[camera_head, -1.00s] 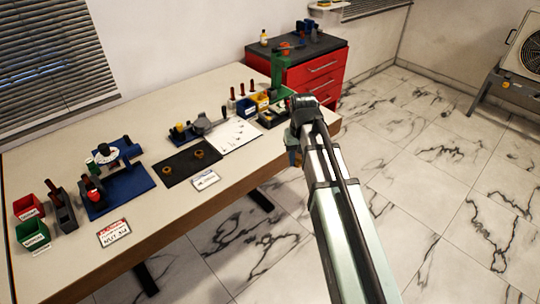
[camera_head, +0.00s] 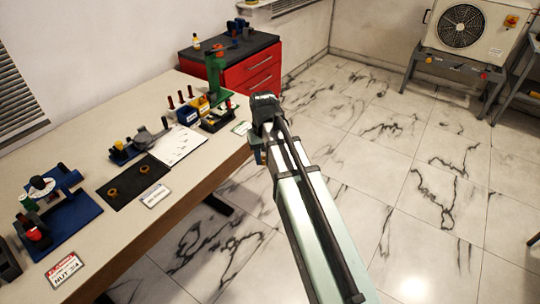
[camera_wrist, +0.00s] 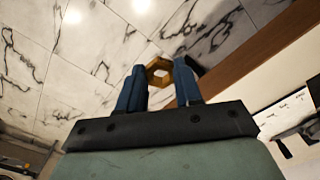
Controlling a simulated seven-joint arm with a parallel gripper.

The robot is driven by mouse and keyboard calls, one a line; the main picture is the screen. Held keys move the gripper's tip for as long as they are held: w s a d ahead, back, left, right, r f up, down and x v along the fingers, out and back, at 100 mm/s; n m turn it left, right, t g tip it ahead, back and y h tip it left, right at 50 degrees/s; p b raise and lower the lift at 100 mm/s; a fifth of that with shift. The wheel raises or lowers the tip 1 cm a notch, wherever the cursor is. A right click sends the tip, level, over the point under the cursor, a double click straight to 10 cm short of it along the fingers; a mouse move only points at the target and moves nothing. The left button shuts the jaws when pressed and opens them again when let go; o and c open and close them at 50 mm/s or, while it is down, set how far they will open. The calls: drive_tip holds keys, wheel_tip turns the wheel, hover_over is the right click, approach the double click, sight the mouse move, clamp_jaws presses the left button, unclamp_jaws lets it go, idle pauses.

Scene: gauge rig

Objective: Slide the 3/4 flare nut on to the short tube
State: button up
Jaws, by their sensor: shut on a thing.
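My gripper (camera_wrist: 160,74) is shut on a brass hexagonal nut (camera_wrist: 152,65), held between the tips of its blue fingers in the wrist view. The nut's opening shows, with marble floor behind it. Two more brass rings or nuts, one nearer (camera_head: 113,192) and one farther (camera_head: 143,169), lie on a black mat (camera_head: 128,186). I cannot make out the short tube in either view.
The bench (camera_head: 100,145) carries a blue-based rig (camera_head: 72,222), a sign reading NUT 3/4 (camera_head: 66,268), a white sheet (camera_head: 178,146), small bins (camera_head: 200,104) and a green stand (camera_head: 215,72). A red cabinet (camera_head: 250,72) stands behind. An outdoor fan unit (camera_head: 462,28) stands at upper right. Floor to the right is open.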

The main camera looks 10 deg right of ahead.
drive_tip(key=s+a+r+n, duration=0.1)
drive_tip(key=s+a+n, duration=0.1)
drive_tip(key=a, duration=1.1)
drive_tip(key=s+a+n, duration=0.1)
drive_tip(key=a+n, duration=0.2)
drive_tip(key=a, duration=1.1)
wheel_tip(320, 180, up, 6)
drive_tip(key=n, duration=1.1)
hover_over(20, 215)
drive_tip(key=shift+s+d, duration=0.15)
drive_tip(key=shift+d, duration=0.1)
drive_tip(key=shift+w+a+n, duration=0.2)
drive_tip(key=shift+a+n, duration=0.05)
drive_tip(key=shift+n, duration=1.65)
drive_tip(key=shift+f, duration=0.1)
drive_tip(key=shift+f, duration=2.25)
drive_tip(key=shift+f, duration=0.85)
